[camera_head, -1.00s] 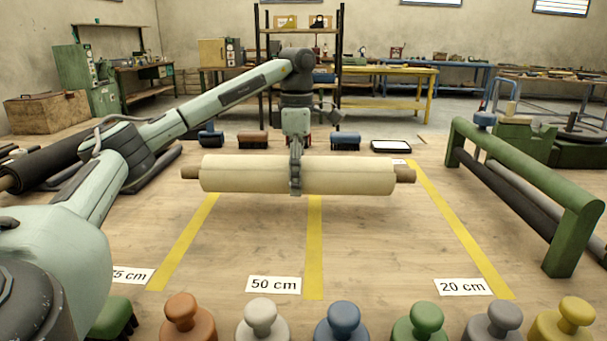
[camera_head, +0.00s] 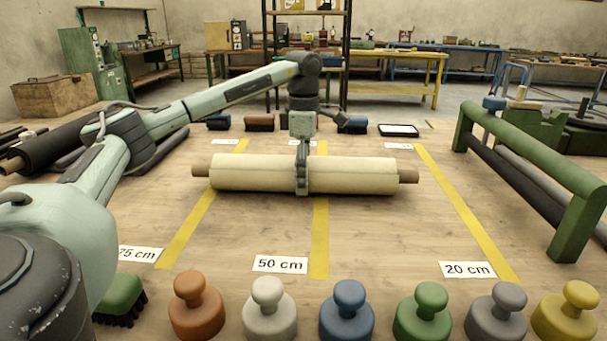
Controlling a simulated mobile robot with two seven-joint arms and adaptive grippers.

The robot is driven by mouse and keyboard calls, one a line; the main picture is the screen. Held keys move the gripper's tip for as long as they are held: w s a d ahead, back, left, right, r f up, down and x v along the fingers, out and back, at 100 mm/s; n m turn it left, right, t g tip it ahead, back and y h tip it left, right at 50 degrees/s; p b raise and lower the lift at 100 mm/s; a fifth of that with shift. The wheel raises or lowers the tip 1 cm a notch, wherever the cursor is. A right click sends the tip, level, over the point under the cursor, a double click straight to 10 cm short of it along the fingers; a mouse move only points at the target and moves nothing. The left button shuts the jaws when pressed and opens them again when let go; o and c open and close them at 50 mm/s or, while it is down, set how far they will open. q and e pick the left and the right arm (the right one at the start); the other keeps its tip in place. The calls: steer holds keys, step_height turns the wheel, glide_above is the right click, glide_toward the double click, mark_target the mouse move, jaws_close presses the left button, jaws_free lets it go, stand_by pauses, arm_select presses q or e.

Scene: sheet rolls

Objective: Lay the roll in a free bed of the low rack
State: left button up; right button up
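The cream roll (camera_head: 250,173) with brown core ends lies level, left to right, over the middle of the wooden table. My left gripper (camera_head: 302,176) comes down from above and is closed around the roll near its middle. The roll's shadow is close under it; I cannot tell whether it touches the table. A green frame (camera_head: 535,152) stands at the right with dark and grey rolls (camera_head: 515,190) along it. Dark rolls (camera_head: 50,147) also lie at the far left, partly behind my arm. I cannot tell for certain which is the low rack. My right gripper is not in view.
Yellow strips (camera_head: 320,240) with cards, one reading 50 cm (camera_head: 280,264), cross the table. Several knobbed weights (camera_head: 347,312) line the front edge, with a green brush (camera_head: 122,298) at left. Brushes (camera_head: 260,122) and a white-topped pad (camera_head: 399,130) stand behind the roll.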

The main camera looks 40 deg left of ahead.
arm_select(q)
steer(key=shift+o, duration=0.7)
steer(key=shift+r, duration=0.15)
